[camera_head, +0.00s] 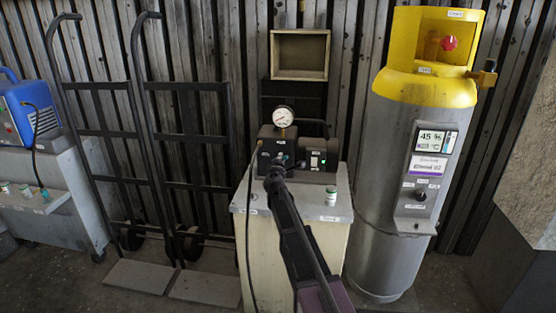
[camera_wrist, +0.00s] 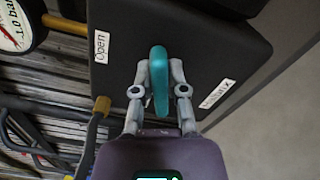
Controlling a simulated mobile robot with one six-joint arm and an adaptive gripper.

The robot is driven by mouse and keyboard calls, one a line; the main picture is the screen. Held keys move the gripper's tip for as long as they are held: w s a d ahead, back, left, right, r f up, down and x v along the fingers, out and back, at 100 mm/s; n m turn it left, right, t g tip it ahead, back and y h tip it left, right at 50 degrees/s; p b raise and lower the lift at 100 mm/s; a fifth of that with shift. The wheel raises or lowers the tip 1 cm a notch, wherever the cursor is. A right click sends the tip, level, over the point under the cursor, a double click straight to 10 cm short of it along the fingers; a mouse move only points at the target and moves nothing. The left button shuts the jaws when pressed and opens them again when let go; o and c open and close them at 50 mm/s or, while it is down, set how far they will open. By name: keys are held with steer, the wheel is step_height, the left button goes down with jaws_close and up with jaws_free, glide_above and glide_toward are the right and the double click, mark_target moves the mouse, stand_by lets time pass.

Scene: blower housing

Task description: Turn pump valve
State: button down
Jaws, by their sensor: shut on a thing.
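The pump (camera_head: 300,150) is a dark box with a round white gauge (camera_head: 283,116) on top, standing on a pale cabinet. The pump valve is a teal handle (camera_wrist: 159,80) on the pump's dark face in the wrist view. My gripper (camera_wrist: 160,82) has one finger on each side of the teal handle and is shut on it. An "Open" label (camera_wrist: 101,46) is on the left of the handle, and another label (camera_wrist: 217,94), hard to read, is on the right. In the head view my arm reaches the pump's front and mostly hides the handle.
The pale cabinet (camera_head: 255,204) has a small container (camera_head: 331,197) on its top. A grey cylinder (camera_head: 403,158) with a yellow collar stands at right. Two black hand trucks (camera_head: 150,130) lean against the wall at left. A blue machine (camera_head: 28,112) sits on a cart at far left.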

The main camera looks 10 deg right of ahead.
steer(key=shift+f+m, duration=0.1)
steer(key=shift+m, duration=2.1)
steer(key=c, duration=0.7)
jaws_free()
steer(key=shift+o, duration=0.2)
steer(key=shift+s, duration=0.15)
steer(key=v, duration=1.1)
steer(key=shift+s+a, duration=0.2)
steer(key=shift+s, duration=0.15)
